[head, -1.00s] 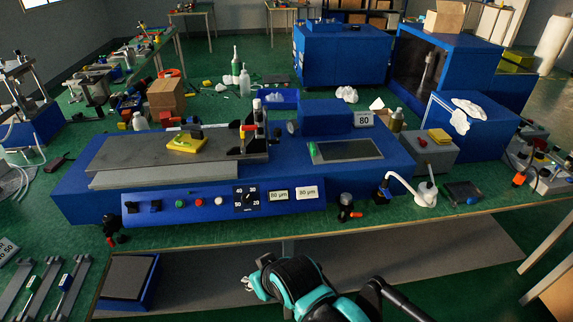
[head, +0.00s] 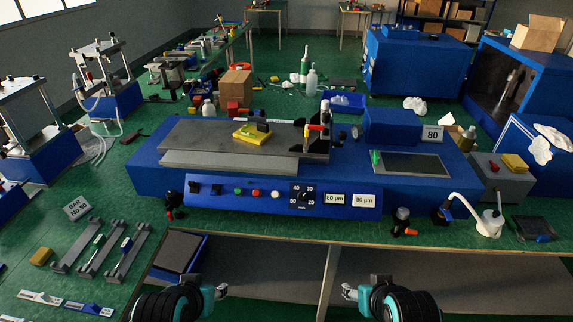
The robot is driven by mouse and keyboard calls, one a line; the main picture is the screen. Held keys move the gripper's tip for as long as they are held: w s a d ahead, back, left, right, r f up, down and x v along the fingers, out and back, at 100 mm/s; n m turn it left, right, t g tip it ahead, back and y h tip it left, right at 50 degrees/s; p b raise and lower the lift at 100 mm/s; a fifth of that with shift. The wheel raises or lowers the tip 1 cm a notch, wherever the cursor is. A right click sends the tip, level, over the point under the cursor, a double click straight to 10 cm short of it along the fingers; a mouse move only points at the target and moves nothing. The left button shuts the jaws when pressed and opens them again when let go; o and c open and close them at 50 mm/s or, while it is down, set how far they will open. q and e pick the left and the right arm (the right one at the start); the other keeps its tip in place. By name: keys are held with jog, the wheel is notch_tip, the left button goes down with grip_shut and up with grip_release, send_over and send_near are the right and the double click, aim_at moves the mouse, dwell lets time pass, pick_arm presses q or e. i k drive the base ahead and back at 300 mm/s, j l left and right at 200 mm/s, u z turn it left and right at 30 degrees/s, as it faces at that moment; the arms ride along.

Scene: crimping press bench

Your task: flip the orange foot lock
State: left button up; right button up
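The blue press machine (head: 240,190) stands on the green bench. Near its front right corner is a dark knobbed foot (head: 402,214) with a small orange lever (head: 411,232) sticking out low to the right. Another dark foot (head: 174,200) with a small reddish part stands at its front left corner. My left gripper (head: 220,291) and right gripper (head: 349,291) are both low in front of the bench edge, apart from the machine and both feet. Their fingers are too small to tell open from shut.
A white curved-neck device (head: 488,223) stands right of the orange lever, with a blue-black block (head: 441,215) between them. A blue-edged tray (head: 180,251) and grey bar holders (head: 100,248) lie at the front left. The bench strip before the machine is mostly clear.

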aim_at(402, 227)
jog(key=k+j+z, duration=0.1)
jog(key=j+z, duration=0.2)
jog(key=k+j+z, duration=0.1)
jog(key=j+z, duration=0.2)
jog(key=k+j+z, duration=0.25)
jog(key=i, duration=0.1)
